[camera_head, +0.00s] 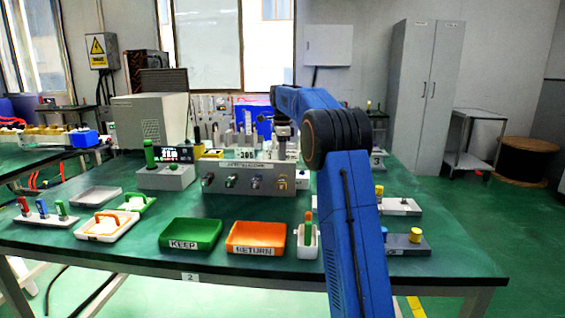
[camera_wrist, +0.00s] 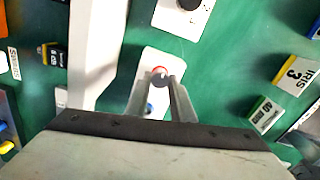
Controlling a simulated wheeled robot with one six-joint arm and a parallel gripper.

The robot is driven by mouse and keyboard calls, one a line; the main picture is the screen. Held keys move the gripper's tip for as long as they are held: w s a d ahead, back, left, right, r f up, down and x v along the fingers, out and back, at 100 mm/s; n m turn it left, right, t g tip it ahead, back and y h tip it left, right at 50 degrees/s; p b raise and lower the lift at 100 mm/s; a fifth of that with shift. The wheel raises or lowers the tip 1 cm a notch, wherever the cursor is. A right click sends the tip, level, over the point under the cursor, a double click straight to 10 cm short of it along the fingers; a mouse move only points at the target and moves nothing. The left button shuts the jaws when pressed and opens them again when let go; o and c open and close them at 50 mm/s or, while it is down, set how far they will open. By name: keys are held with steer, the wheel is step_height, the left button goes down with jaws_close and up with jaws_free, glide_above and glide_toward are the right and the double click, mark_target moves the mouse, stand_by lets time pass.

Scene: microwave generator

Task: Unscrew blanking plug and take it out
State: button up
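In the wrist view, a small round fitting with a red rim and grey top (camera_wrist: 160,75) sits on a white plate (camera_wrist: 152,62). It may be the blanking plug, but I cannot tell for sure. My gripper (camera_wrist: 159,80) points down at it, with one finger on each side and the fingers apart. I cannot tell whether the fingertips are level with the fitting or above it. In the head view my gripper (camera_head: 284,150) is over the back of the bench, behind the grey front panel with several knobs (camera_head: 248,180); its fingertips are unclear there.
A green KEEP tray (camera_head: 190,234) and an orange RETURN tray (camera_head: 257,238) lie empty at the bench front. A grey box with a display (camera_head: 165,177) stands left. In the wrist view, a block marked IRIS 3 (camera_wrist: 298,74) lies right. My arm hides part of the bench's right side.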

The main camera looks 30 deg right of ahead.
steer(key=shift+n, duration=0.3)
jaws_close()
steer(key=n, duration=0.2)
steer(key=shift+n, duration=0.4)
steer(key=n, duration=1.2)
steer(key=shift+n, duration=0.3)
steer(key=n, duration=0.3)
steer(key=shift+n, duration=0.4)
steer(key=n, duration=0.3)
steer(key=shift+n, duration=0.3)
steer(key=n, duration=0.6)
